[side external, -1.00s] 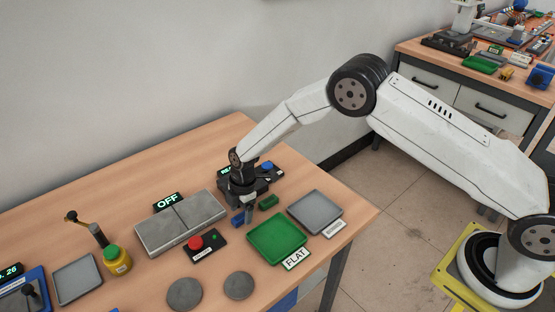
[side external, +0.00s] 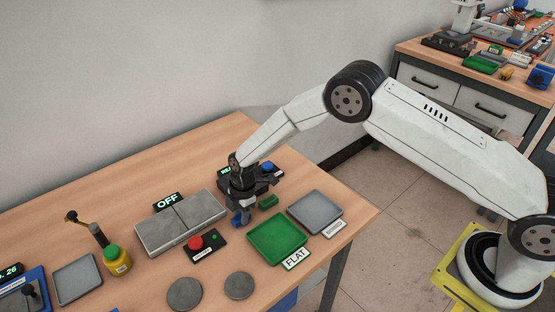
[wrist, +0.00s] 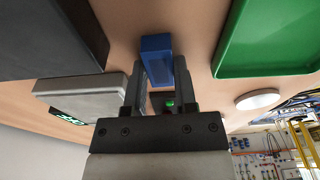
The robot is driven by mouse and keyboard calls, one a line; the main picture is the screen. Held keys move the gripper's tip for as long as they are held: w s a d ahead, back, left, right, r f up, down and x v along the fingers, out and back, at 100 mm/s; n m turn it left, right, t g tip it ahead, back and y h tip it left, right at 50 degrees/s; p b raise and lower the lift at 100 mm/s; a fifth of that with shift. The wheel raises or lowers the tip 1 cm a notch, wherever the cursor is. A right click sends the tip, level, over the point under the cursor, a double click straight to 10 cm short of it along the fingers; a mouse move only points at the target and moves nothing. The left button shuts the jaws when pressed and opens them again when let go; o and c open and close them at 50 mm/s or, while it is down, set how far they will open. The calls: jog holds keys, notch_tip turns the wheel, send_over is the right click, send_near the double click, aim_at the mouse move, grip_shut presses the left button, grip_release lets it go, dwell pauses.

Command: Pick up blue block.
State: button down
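The blue block (wrist: 156,48) shows in the wrist view between the tips of my gripper (wrist: 158,70). The fingers stand on either side of it, very close to its sides. Whether they press on it I cannot tell. In the side view the blue block (side external: 237,220) is low at the fingertips of my gripper (side external: 243,215), partly hidden by them. It is at table level, with no clear gap beneath it.
The green FLAT tray (side external: 277,240) and a grey tray (side external: 315,211) are to the right. A red-button box (side external: 204,245) and grey heater plate (side external: 180,222) are to the left. A dark control box (side external: 265,178) stands behind.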

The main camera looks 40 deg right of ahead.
jog(key=shift+r, duration=0.15)
jog(key=shift+r, duration=0.7)
jog(key=s+d+r, duration=0.3)
jog(key=s+r, duration=0.8)
jog(key=s, duration=0.2)
jog(key=shift+s+d+r, duration=0.2)
jog(key=shift+s+d, duration=0.05)
jog(key=shift+d, duration=0.1)
jog(key=shift+w, duration=0.1)
dwell(0.3)
